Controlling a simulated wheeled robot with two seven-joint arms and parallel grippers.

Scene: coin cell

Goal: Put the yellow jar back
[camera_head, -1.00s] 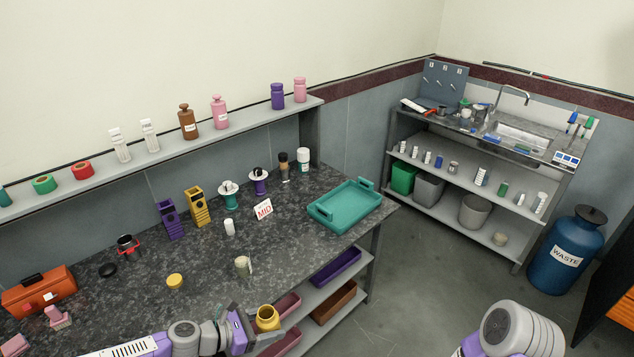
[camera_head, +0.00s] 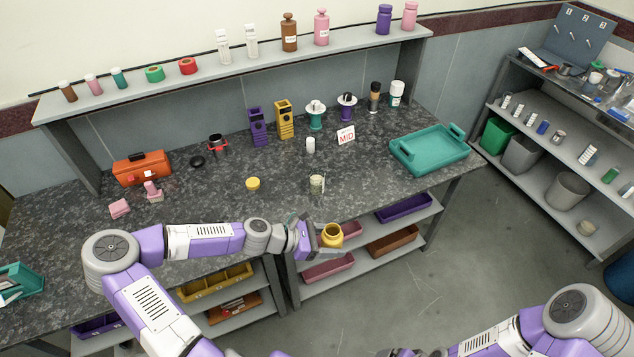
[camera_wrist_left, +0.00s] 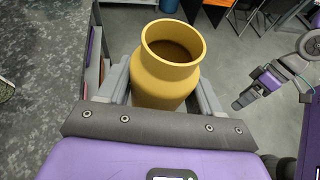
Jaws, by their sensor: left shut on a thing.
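The yellow jar (camera_head: 332,235) is upright and held off the front edge of the dark bench, above the level of the lower shelves. My left gripper (camera_head: 316,240) is shut on it. In the left wrist view the jar (camera_wrist_left: 167,68) sits between the two fingers, its mouth open and uncovered; its lower part is hidden. A round yellow lid-like disc (camera_head: 253,184) lies on the bench top, left of the jar. My right gripper (camera_wrist_left: 258,88) is away to the right in the left wrist view, apart from the jar; its jaw state is unclear.
The raised shelf (camera_head: 140,97) holds several bottles and tape rolls, with gaps between them. A teal tray (camera_head: 430,150) is at the bench's right. Lower shelves hold a purple bin (camera_head: 404,208) and other bins.

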